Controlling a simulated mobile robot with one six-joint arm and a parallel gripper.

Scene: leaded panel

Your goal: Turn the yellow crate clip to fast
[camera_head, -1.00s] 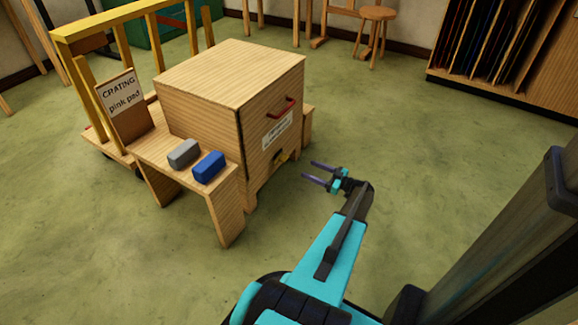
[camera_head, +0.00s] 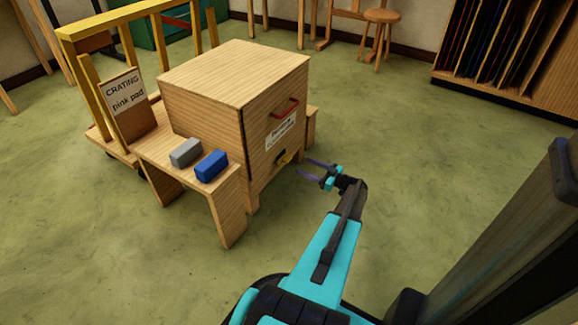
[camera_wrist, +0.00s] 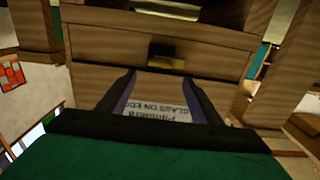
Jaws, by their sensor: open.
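The wooden crate (camera_head: 215,105) has a red handle (camera_head: 285,107) and a white label (camera_head: 281,131) on its front face. The yellow clip (camera_head: 284,157) is low on that face, below the label. In the wrist view the clip (camera_wrist: 166,62) shows as a yellow piece with a dark part beside it, centred beyond my fingertips; its setting is not readable. My gripper (camera_head: 311,167) is open and empty, just right of the clip and apart from it. In the wrist view both fingers (camera_wrist: 158,82) show spread apart, with the label (camera_wrist: 155,108) between them.
A wooden bench (camera_head: 205,196) at the crate's left side holds a grey block (camera_head: 186,152) and a blue block (camera_head: 211,165). A yellow-railed cart with a "CRATING pink pad" sign (camera_head: 124,91) stands behind. The green floor right of the crate is clear.

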